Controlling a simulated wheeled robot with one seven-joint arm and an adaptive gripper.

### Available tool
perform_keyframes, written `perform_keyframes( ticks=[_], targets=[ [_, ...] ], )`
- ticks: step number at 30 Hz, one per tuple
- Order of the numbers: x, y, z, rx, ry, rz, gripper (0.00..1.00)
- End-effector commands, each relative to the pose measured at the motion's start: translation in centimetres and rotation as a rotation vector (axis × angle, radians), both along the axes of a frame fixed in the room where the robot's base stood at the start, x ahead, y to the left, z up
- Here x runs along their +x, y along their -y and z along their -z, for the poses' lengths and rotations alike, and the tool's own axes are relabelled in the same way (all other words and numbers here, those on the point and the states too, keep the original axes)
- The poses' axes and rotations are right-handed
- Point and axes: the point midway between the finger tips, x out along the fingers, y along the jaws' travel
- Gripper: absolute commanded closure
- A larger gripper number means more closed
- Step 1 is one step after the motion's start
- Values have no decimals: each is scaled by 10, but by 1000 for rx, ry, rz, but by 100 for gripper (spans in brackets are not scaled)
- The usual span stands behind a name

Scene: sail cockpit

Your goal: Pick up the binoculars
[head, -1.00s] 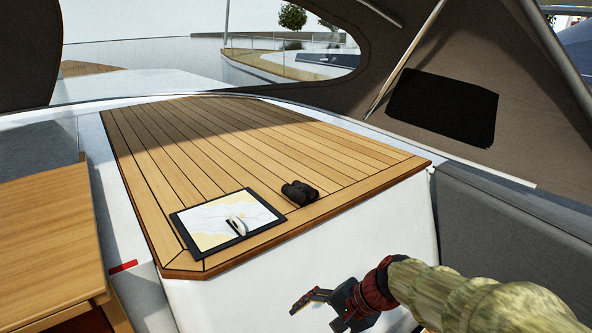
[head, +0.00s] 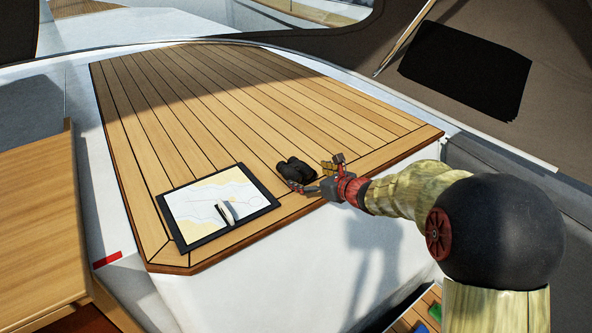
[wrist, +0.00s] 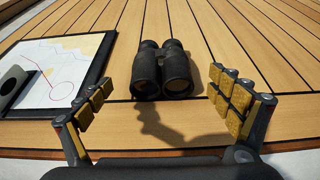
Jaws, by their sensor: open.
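The black binoculars (head: 294,170) lie on the teak-planked top, just right of the chart board. In the wrist view the binoculars (wrist: 162,70) lie ahead, between and beyond the two fingertips, with two round ends facing me. My gripper (head: 314,176) is at the front edge of the planked top, close to the binoculars on their right. In the wrist view my gripper (wrist: 158,100) has its yellow-padded fingers spread wide with nothing between the pads. A gripper shadow falls on the wood just in front of the binoculars.
A wooden table (head: 40,215) stands at the left.

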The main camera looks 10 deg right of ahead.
Motion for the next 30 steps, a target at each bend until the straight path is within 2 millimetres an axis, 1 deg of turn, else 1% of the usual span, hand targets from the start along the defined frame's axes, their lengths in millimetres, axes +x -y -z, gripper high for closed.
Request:
perform_keyframes(
  ticks=[5,12,15,24,30],
  targets=[
    [15,-6,5,-2,-1,-3,8],
    [44,-15,15,-3,-1,-3,8],
    [50,-18,18,-4,1,-4,8],
    [53,-19,20,-4,2,-3,9],
    [53,-19,20,-4,2,-3,20]
  ],
)
